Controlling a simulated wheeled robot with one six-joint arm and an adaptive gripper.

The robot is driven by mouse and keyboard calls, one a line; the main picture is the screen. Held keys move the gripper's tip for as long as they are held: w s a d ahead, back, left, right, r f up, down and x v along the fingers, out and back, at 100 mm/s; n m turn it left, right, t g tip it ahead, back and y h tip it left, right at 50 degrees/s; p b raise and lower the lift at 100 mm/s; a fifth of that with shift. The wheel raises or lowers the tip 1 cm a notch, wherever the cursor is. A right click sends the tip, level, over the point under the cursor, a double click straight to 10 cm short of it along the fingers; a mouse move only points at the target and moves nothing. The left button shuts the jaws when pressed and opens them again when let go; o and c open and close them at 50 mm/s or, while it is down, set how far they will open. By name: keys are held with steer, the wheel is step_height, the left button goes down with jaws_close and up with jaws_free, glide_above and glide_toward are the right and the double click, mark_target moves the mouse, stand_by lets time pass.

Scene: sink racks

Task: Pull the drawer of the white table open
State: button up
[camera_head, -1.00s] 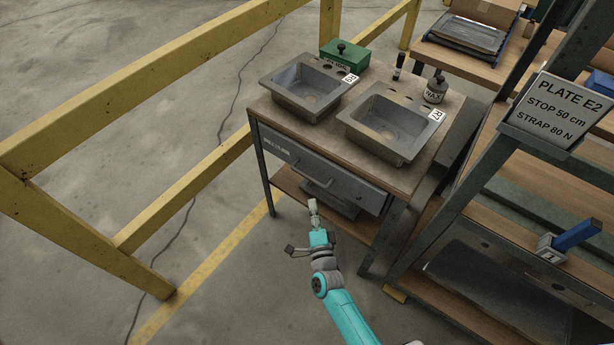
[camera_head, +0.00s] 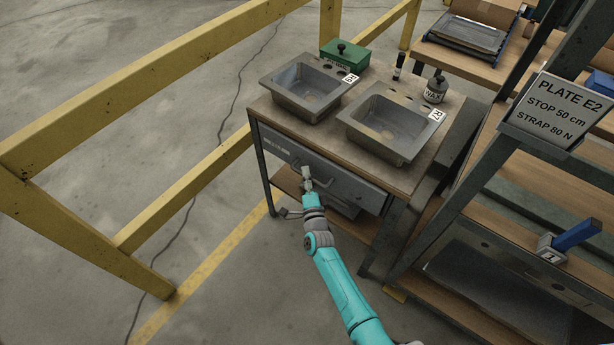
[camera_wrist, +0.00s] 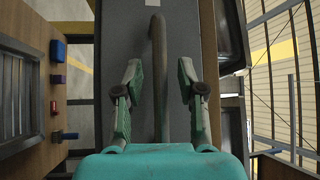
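The table (camera_head: 262,108) has a grey-brown top and dark grey metal legs; it does not look white. Its grey drawer (camera_head: 358,190) sits under the top at the front and looks shut. In the wrist view the drawer front (camera_wrist: 185,35) fills the middle, with a curved bar handle (camera_wrist: 157,38) standing out from it. My gripper (camera_head: 306,176) is at the drawer front in the head view. In the wrist view my gripper (camera_wrist: 160,72) is open, one finger on each side of the handle with visible gaps. The handle is partly hidden by my gripper in the head view.
Two metal sinks (camera_head: 295,108) (camera_head: 370,148), a green box (camera_head: 342,58) and a WAX bottle (camera_head: 436,91) stand on the table. A yellow rail (camera_head: 90,90) runs at left. A dark rack (camera_head: 470,180) stands close at right. Floor in front is clear.

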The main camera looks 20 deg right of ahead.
jaws_close()
stand_by(0.4)
